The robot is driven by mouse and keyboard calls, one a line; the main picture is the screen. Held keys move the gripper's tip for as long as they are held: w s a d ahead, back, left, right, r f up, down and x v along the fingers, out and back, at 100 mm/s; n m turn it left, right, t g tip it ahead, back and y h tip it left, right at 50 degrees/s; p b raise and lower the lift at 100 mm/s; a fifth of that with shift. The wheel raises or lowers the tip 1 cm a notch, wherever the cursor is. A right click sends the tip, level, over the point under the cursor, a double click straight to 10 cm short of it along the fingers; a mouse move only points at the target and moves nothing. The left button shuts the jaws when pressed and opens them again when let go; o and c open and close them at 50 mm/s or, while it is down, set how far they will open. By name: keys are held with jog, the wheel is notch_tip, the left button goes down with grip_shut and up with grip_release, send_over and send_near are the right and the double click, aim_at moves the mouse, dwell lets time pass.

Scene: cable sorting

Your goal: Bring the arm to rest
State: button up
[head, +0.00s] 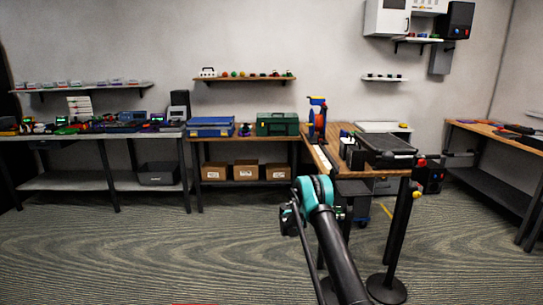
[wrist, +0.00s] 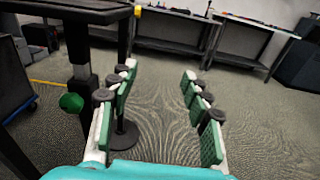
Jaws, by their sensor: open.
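My arm reaches up and forward from the bottom of the head view, with its teal joint in front of the wooden workbench (head: 335,158). My gripper (wrist: 159,76) shows in the wrist view with its two green-padded fingers spread wide apart. Nothing is between the fingers; only the patterned floor (wrist: 160,120) shows there. In the head view the fingers are not clearly seen; dark parts beside the teal joint may belong to the wrist.
Black posts on round bases (head: 388,288) stand close to the right of my arm. A blue toolbox (head: 211,127) and a green case (head: 277,124) sit on a back table. A side bench (head: 500,135) is at right. The floor at left (head: 120,250) is clear.

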jog(key=s+d+r+m+t+y, duration=0.1)
jog(key=s+d+r+m+y, duration=0.1)
jog(key=s+r+m+y, duration=0.6)
jog(key=s+a+r+y, duration=0.1)
jog(key=s+r, duration=0.1)
jog(key=s, duration=0.5)
jog(key=s+a+r+y, duration=0.1)
jog(key=s+a+r, duration=0.15)
jog(key=s, duration=0.45)
jog(key=s+a+f+m+t+y, duration=0.1)
jog(key=s+a+m+y, duration=0.1)
jog(key=s, duration=0.7)
jog(key=s+a+f+m+y, duration=0.2)
jog(key=s+a+m+y, duration=0.1)
jog(key=s, duration=0.7)
jog(key=s+a+f+m+t+y, duration=0.1)
jog(key=s+a+m+y, duration=0.1)
jog(key=s+a+m, duration=0.3)
jog(key=s+a, duration=0.1)
jog(key=s, duration=0.3)
jog(key=shift+s+f+t+y, duration=0.15)
jog(key=shift+s+t+y, duration=0.15)
